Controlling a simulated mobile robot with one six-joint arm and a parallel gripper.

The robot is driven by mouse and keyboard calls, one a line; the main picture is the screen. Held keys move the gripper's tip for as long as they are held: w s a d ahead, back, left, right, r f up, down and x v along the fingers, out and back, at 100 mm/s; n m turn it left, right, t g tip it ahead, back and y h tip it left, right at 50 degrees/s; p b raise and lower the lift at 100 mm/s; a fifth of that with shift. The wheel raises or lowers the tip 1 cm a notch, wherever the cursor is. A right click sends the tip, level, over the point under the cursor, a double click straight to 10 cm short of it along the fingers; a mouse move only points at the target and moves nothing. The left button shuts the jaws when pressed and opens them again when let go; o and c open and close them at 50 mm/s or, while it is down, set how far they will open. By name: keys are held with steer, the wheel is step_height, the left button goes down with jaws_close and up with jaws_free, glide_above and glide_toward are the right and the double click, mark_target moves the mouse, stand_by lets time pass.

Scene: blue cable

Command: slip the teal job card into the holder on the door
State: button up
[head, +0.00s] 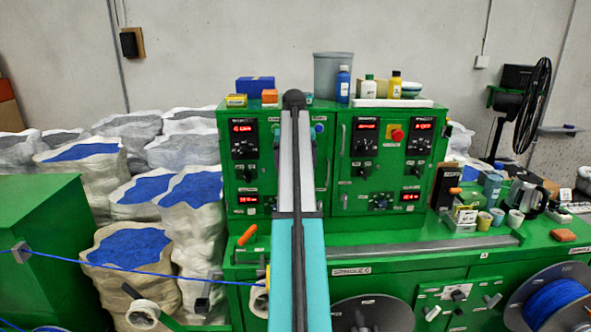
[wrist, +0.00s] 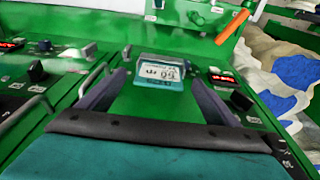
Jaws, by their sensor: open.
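In the wrist view, a teal card (wrist: 160,72) with a white printed label, apparently the job card, is against the green door (wrist: 140,108). Its print reads upside down there. My gripper (wrist: 160,78) is open, with one dark finger on each side of the card. A gap shows between each finger and the card. In the head view my own arm hides the card and the middle of the cabinet (head: 342,215).
Door handles (head: 342,140), knobs and red displays (head: 243,126) flank the work area. Bottles (head: 343,85) and boxes stand on the cabinet top. A blue cable (head: 130,268) runs across at the left. Sacks (head: 130,245) stand at left; cups and tools (head: 484,220) crowd the right ledge.

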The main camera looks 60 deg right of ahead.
step_height(320, 180, up, 7)
steer(key=a+p, duration=0.1)
steer(key=shift+s+a+f, duration=0.15)
steer(key=shift+s, duration=0.15)
stand_by(0.9)
